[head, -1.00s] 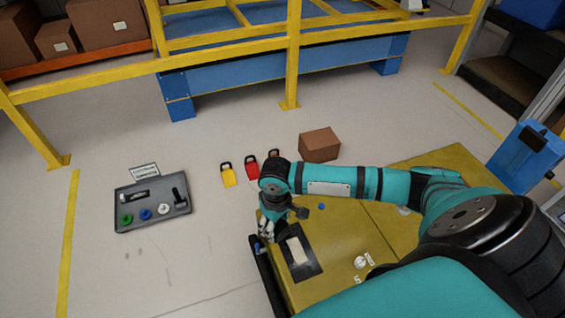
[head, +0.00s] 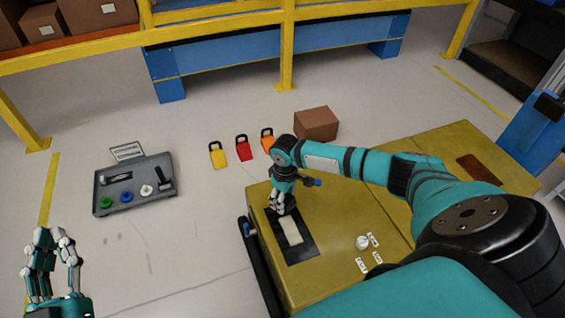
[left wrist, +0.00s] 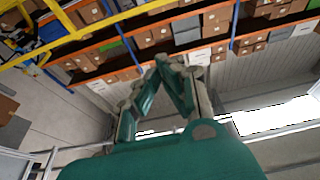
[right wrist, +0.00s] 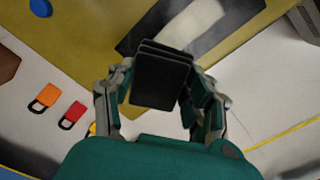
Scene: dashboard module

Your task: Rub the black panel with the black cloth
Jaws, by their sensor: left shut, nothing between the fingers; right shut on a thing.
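The black panel (head: 303,251) lies on top of the yellow module, with a pale rectangular patch (head: 291,230) in its middle. It also shows at the top of the right wrist view (right wrist: 136,38). My right gripper (head: 282,208) is at the panel's far end. In the right wrist view it is shut on the folded black cloth (right wrist: 160,80), which hides part of the panel; I cannot tell whether they touch. My left gripper (head: 48,240) is raised at the lower left, away from the module. Its fingertips meet, empty, in the left wrist view (left wrist: 165,62).
The yellow module (head: 345,215) carries a white knob (head: 362,242) and labels. Yellow, red and orange padlock-shaped tags (head: 243,149) lie on the floor beyond, near a cardboard box (head: 316,124). A grey tray (head: 135,192) with small parts sits left. Floor between tray and module is clear.

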